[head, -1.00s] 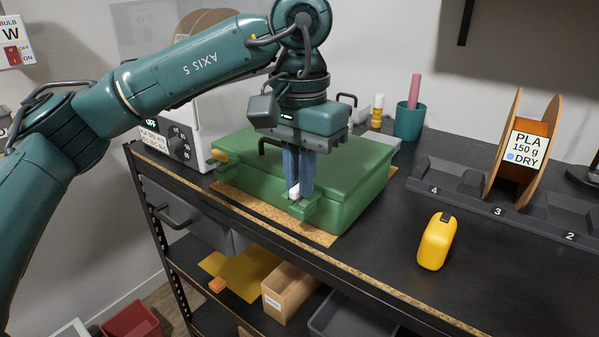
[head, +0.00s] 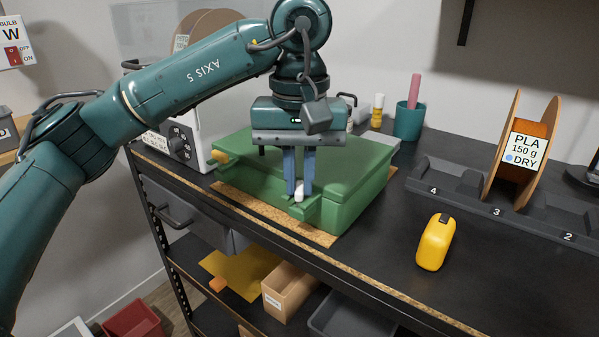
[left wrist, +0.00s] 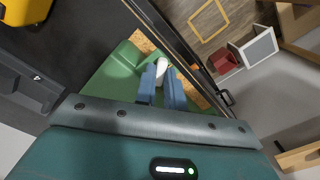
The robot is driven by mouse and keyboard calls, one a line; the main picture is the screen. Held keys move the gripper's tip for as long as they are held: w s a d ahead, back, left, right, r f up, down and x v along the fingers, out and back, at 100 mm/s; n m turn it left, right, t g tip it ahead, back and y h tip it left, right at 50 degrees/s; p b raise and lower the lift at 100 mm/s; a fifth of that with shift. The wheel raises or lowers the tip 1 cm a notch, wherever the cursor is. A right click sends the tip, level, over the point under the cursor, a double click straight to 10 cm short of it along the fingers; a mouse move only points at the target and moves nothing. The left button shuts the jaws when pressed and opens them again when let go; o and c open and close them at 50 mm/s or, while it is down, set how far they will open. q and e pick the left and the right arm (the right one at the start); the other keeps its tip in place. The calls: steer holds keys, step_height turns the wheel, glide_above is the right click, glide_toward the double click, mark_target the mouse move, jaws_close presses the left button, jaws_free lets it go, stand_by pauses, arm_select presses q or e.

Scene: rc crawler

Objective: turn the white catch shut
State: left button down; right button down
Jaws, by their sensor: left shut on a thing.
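The green case (head: 345,185) sits closed on a cork mat at the left end of the dark bench. The white catch (head: 299,191) is on its front side, near the front right corner. My left gripper (head: 299,190) points down over the front edge of the case, its blue fingers shut on the white catch. In the left wrist view the catch (left wrist: 162,67) shows between the fingertips (left wrist: 161,75), partly hidden by them. An orange catch (head: 221,157) is at the left end of the case front. My right gripper is not in view.
A yellow rounded object (head: 435,242) stands on the bench right of the case. Behind it is a numbered rack with a spool (head: 523,150). A teal cup (head: 409,121) stands behind the case. A white box with a knob (head: 185,140) is close on the left.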

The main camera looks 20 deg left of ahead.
arm_select(q)
steer(key=n, duration=0.5)
steer(key=shift+n, duration=0.3)
steer(key=n, duration=0.5)
steer(key=shift+n, duration=0.4)
steer(key=c, duration=1.5)
jaws_free()
steer(key=shift+r, duration=0.1)
